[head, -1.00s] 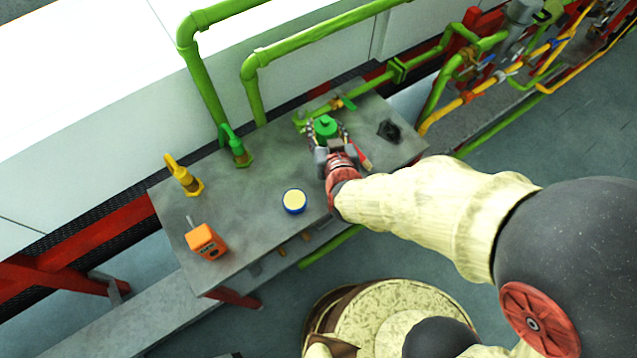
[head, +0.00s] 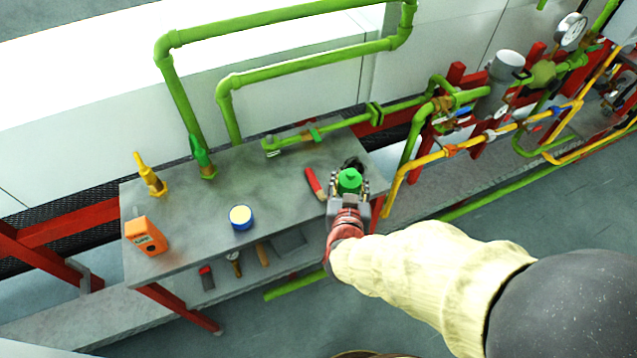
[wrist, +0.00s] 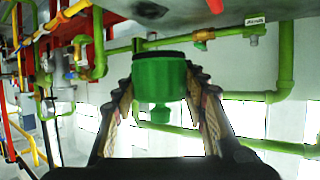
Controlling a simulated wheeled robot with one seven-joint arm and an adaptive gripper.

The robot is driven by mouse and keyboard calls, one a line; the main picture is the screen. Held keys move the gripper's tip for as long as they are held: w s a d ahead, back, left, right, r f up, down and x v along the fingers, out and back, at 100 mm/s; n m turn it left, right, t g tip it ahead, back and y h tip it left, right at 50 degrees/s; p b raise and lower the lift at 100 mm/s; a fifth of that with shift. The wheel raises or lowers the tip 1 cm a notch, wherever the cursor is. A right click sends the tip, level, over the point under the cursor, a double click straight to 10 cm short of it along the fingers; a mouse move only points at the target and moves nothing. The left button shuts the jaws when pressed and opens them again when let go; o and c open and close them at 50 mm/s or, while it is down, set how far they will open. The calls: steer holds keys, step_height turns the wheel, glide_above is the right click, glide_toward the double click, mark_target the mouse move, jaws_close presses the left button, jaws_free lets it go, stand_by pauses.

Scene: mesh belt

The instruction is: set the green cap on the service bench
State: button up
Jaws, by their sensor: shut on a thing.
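The green cap (head: 349,181) is between the fingers of my gripper (head: 348,190), at the right end of the service bench (head: 195,232) in the head view. In the wrist view the cap (wrist: 159,78) is a green cup shape with a dark rim and a small knob, and both fingers of my gripper (wrist: 162,100) press its sides. I cannot tell from these views how far the cap is above the bench top.
A red-handled tool (head: 314,183) lies left of my gripper, and a dark object (head: 353,163) is just behind the cap. A blue-rimmed round tin (head: 240,217), an orange box (head: 145,236) and a yellow fitting (head: 150,175) stand further left. Green pipes (head: 330,128) run behind.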

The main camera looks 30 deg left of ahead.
steer(key=w+f+b, duration=0.1)
steer(key=w+f, duration=0.2)
steer(key=w, duration=0.1)
steer(key=w+f+b, duration=0.2)
steer(key=w+f, duration=0.1)
steer(key=w, duration=0.1)
steer(key=w+a+f+b, duration=0.1)
steer(key=w+f, duration=0.2)
steer(key=w, duration=0.2)
steer(key=shift+w+f+b, duration=0.1)
steer(key=shift+b, duration=0.25)
steer(key=shift+w+f, duration=0.2)
steer(key=shift+w+f+b, duration=0.2)
steer(key=shift+f+b, duration=0.65)
steer(key=shift+f, duration=0.85)
steer(key=shift+f, duration=0.1)
steer(key=shift+f, duration=0.15)
steer(key=o, duration=1)
steer(key=shift+o, duration=0.9)
steer(key=shift+r, duration=0.2)
